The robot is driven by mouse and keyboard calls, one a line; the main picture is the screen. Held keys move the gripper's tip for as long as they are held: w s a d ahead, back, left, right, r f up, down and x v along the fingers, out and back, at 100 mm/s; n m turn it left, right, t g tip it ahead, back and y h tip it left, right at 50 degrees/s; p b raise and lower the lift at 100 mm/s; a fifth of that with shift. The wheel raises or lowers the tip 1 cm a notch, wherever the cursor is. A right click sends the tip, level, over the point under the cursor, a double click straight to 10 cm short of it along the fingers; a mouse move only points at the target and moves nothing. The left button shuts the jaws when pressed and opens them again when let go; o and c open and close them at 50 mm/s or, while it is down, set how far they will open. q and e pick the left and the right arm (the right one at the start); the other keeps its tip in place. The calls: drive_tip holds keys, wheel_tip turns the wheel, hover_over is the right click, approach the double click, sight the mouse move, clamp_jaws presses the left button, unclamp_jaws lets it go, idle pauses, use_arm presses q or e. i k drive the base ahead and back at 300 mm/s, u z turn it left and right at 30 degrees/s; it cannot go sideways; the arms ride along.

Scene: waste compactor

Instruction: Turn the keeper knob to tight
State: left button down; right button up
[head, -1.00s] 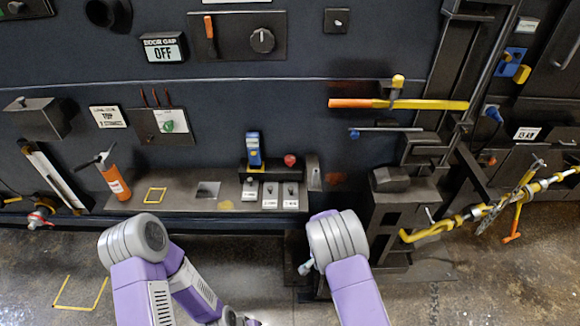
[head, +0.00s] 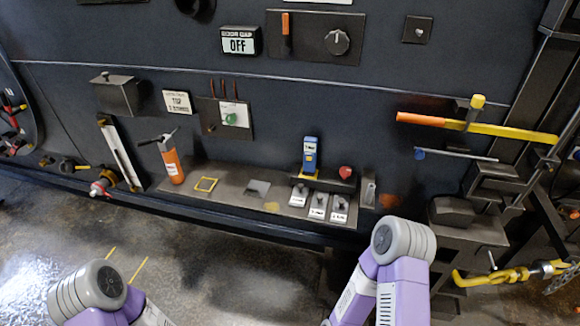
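A round black knob (head: 337,42) with a light pointer mark sits on a dark panel at the top, right of an orange lever (head: 286,30). No readable label names it as the keeper knob, and I cannot read its setting. A display (head: 240,41) left of the panel reads "DOOR GAP OFF". Only the purple and grey links of my two arms show, low in the head view and well below the knob. Neither gripper is in view.
A shelf (head: 228,199) below holds an orange canister (head: 172,165), a blue and yellow device (head: 310,157) and several small switches. A yellow bar with an orange end (head: 478,127) juts out at right. Floor at left is clear.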

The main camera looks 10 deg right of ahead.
sight(346, 172)
drive_tip(key=u, duration=0.65)
drive_tip(key=i, duration=0.85)
drive_tip(key=z, duration=1.35)
